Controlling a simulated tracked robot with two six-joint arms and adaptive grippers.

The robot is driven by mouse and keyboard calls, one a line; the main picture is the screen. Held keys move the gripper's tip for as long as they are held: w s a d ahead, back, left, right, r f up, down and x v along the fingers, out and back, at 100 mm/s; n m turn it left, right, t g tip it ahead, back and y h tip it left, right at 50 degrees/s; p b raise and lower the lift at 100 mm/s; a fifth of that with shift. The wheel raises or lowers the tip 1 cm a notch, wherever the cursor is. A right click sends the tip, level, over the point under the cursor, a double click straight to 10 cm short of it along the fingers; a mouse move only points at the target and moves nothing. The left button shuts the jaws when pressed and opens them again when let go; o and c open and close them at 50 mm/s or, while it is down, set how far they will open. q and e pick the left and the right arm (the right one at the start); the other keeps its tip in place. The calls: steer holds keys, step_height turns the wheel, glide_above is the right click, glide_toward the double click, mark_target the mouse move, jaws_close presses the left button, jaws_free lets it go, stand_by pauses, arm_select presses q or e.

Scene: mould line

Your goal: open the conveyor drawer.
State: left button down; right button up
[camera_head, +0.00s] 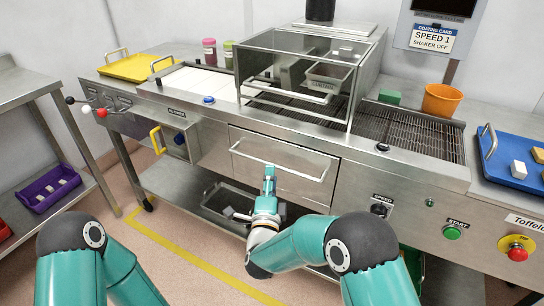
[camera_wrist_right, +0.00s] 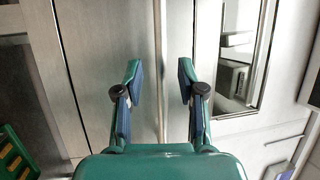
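The conveyor drawer (camera_head: 250,165) is a flat steel front in the machine's front panel, below the glass-sided hood. It looks shut, flush with the panel. Its handle (camera_head: 300,171) is a long thin horizontal bar across the front. My right gripper (camera_head: 270,168) is at the middle of this handle. In the right wrist view the gripper (camera_wrist_right: 159,80) is open, and the handle bar (camera_wrist_right: 159,40) runs upright in the picture between the two separated fingers. Neither finger clearly touches the bar. My left arm shows at the lower left, but its gripper is out of view.
A control panel with a green start button (camera_head: 452,232) and a red emergency stop (camera_head: 517,254) is to the right. A grey bin (camera_head: 225,205) sits on the lower shelf. An orange cup (camera_head: 442,101) stands on top.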

steer(key=shift+w+d+r+p, duration=0.1)
steer(key=shift+w+r+p, duration=0.1)
steer(key=shift+w, duration=0.55)
steer(key=shift+w+a+r+p, duration=0.1)
steer(key=shift+w+p, duration=0.1)
steer(key=shift+w, duration=0.6)
steer(key=shift+w+d+r+p, duration=0.1)
steer(key=shift+w+p, duration=0.1)
steer(key=shift+w, duration=0.55)
jaws_close()
